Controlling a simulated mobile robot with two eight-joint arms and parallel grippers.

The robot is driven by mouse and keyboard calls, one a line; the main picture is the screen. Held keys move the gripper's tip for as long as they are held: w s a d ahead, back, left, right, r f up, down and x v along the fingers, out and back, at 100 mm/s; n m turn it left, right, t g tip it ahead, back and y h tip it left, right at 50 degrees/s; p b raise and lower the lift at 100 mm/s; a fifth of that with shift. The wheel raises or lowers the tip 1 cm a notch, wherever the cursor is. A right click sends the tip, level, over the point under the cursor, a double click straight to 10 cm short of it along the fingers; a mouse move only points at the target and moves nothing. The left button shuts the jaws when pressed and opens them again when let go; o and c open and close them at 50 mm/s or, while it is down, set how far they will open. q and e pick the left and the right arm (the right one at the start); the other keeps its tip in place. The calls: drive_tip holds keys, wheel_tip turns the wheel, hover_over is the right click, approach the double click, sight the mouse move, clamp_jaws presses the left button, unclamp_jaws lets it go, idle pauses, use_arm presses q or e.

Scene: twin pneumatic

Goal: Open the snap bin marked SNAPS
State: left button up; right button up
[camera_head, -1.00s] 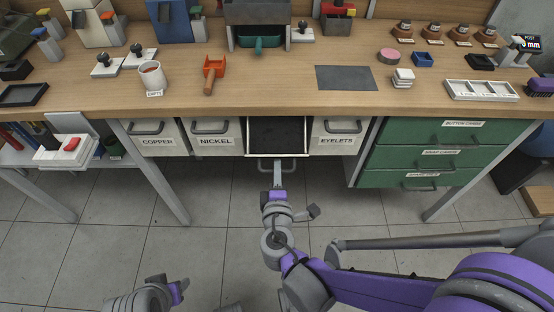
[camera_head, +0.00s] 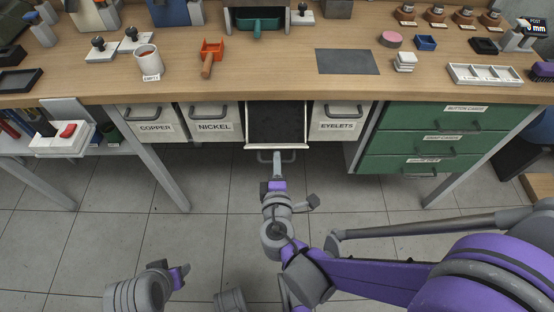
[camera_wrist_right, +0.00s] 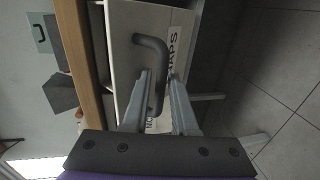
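The SNAPS bin (camera_head: 276,146) sits under the bench between the NICKEL and EYELETS bins. It is pulled out partway, with its dark inside showing from above. Its label is hidden in the head view; the right wrist view shows its pale front (camera_wrist_right: 126,22) with part of the label, "NAPS" (camera_wrist_right: 172,50). My right gripper (camera_head: 277,158) is at the bin's grey handle (camera_wrist_right: 163,60). Its two fingers (camera_wrist_right: 161,78) lie on either side of the handle bar and appear closed on it. My left gripper (camera_head: 183,272) is low at the left, away from the bins; its fingers are unclear.
The COPPER (camera_head: 148,122), NICKEL (camera_head: 212,122) and EYELETS (camera_head: 338,122) bins are closed. Green drawers (camera_head: 430,142) stand to the right. The bench top (camera_head: 270,82) above holds a cup, a grey mat and tools. The floor (camera_head: 225,215) in front is open.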

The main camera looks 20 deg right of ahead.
drive_tip(key=p+v, duration=0.2)
drive_tip(key=v, duration=0.9)
drive_tip(key=shift+w, duration=0.1)
